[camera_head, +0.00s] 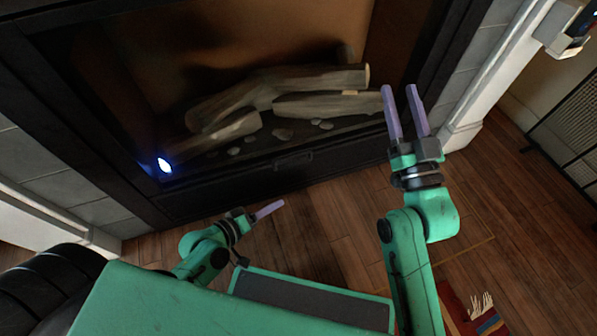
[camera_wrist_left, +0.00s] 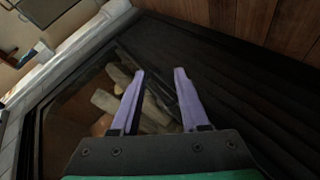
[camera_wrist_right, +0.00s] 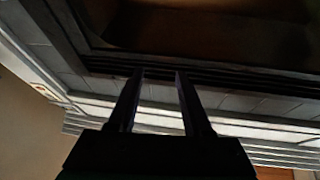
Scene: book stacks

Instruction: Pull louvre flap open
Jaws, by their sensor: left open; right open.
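The louvre flap (camera_head: 240,187) is the dark panel along the bottom of the fireplace, below the logs. A small dark handle (camera_head: 293,160) sits on its upper middle. The flap looks closed. My left gripper (camera_head: 270,209) is low in front of the flap, apart from it, below and left of the handle. In the left wrist view its two purple fingers (camera_wrist_left: 160,74) are spread and empty, with the dark slatted flap (camera_wrist_left: 225,85) beyond them. My right gripper (camera_head: 402,90) is raised at the right side of the fireplace, fingers apart and empty; its fingers show dark in the right wrist view (camera_wrist_right: 159,75).
Logs (camera_head: 320,90) and pale stones lie in the firebox behind the flap. A white surround (camera_head: 500,70) and a black mesh screen (camera_head: 575,130) stand at the right. A red patterned rug (camera_head: 470,318) lies on the wooden floor. The floor before the flap is clear.

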